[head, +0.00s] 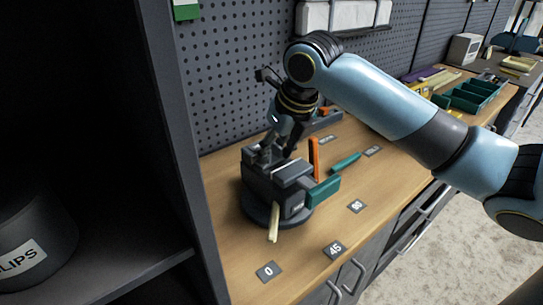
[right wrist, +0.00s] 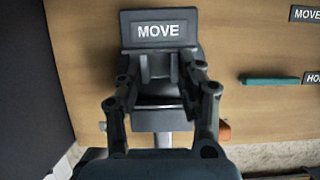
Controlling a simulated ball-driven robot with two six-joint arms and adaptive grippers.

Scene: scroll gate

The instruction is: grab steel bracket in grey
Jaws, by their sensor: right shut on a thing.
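My right gripper (head: 270,148) reaches down over the dark grey vise (head: 262,185) on its round base. In the right wrist view the same gripper (right wrist: 158,78) has its two fingers on either side of a grey piece, which looks like the steel bracket (right wrist: 158,65), and is shut on it. A grey plate marked MOVE (right wrist: 158,31) shows just beyond the fingertips. In the head view the bracket is mostly hidden among the gripper and vise, and I cannot tell whether it touches the vise. My left gripper is not in view.
The vise has a teal block (head: 323,190) and a pale handle (head: 273,223). An orange upright (head: 314,158) and a teal tool (head: 346,163) are close by. A dark cabinet (head: 185,150) stands left; a pegboard (head: 230,80) rises behind.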

